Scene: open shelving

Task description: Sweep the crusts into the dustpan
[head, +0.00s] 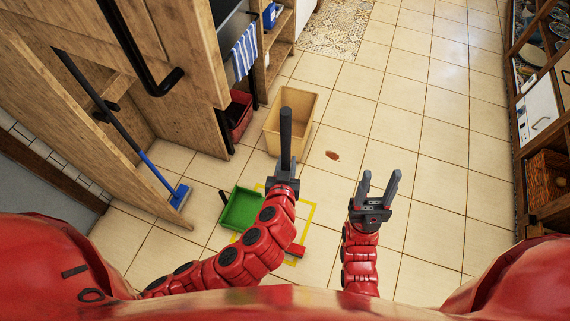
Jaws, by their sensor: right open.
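Brown crusts (332,155) lie in a small patch on the tiled floor, right of a tan bin. The green dustpan (243,210) lies on the floor left of my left forearm, partly over a yellow floor outline. My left gripper (286,150) is above the floor between dustpan and crusts. A dark upright bar rises from it; I cannot tell whether this is its fingers edge-on or a held handle. My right gripper (379,186) is open and empty, below and right of the crusts. A broom (140,152) with a blue head leans against the wooden unit at left.
The tan bin (272,130) stands just beyond my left gripper. The yellow outline (314,222) and a small red object (296,250) are on the floor beside my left forearm. Wooden shelving (541,190) runs along the right. The floor between is clear.

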